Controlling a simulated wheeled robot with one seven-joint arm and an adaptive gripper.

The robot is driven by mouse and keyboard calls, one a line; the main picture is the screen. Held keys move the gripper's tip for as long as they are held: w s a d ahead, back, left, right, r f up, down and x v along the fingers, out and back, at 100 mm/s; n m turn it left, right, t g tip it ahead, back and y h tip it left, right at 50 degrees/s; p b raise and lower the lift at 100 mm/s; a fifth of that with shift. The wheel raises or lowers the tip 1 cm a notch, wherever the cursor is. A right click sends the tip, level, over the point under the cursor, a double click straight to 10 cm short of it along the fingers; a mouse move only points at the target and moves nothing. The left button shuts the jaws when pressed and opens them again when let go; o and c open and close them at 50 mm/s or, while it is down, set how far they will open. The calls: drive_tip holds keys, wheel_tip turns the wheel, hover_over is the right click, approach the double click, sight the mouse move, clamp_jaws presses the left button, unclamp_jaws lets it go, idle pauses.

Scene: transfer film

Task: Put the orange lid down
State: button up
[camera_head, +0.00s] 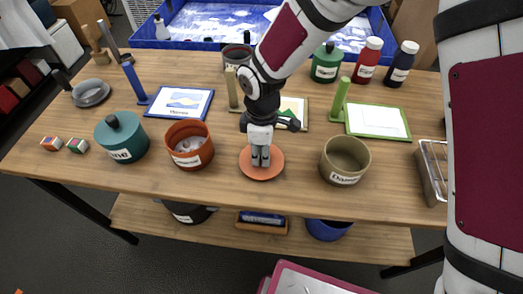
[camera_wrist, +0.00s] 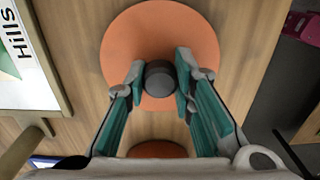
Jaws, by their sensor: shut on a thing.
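The orange lid (camera_head: 276,164) is a round flat disc with a dark grey knob, at the front middle of the table. My gripper (camera_head: 260,158) points down over it. In the wrist view the lid (camera_wrist: 120,55) lies beneath the two fingertips, and my gripper (camera_wrist: 160,80) is shut on the dark knob (camera_wrist: 160,77). I cannot tell whether the lid touches the table top or is slightly above it. An orange pot (camera_head: 189,162), open on top with pale contents, stands to the left of the lid.
An olive pot (camera_head: 345,162) stands to the right of the lid. A teal lidded pot (camera_head: 121,140) stands at the left. Picture frames (camera_head: 180,102) and green-framed card (camera_head: 378,121) lie behind. A metal tray (camera_head: 432,170) is at the right edge. Bare table (camera_head: 225,180) surrounds the lid.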

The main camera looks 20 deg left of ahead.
drive_tip(key=shift+f, duration=0.25)
drive_tip(key=shift+f, duration=0.1)
drive_tip(key=o, duration=0.9)
drive_tip(key=shift+o, duration=0.2)
wheel_tip(320, 180, up, 12)
drive_tip(key=b, duration=0.1)
drive_tip(key=shift+r, duration=0.2)
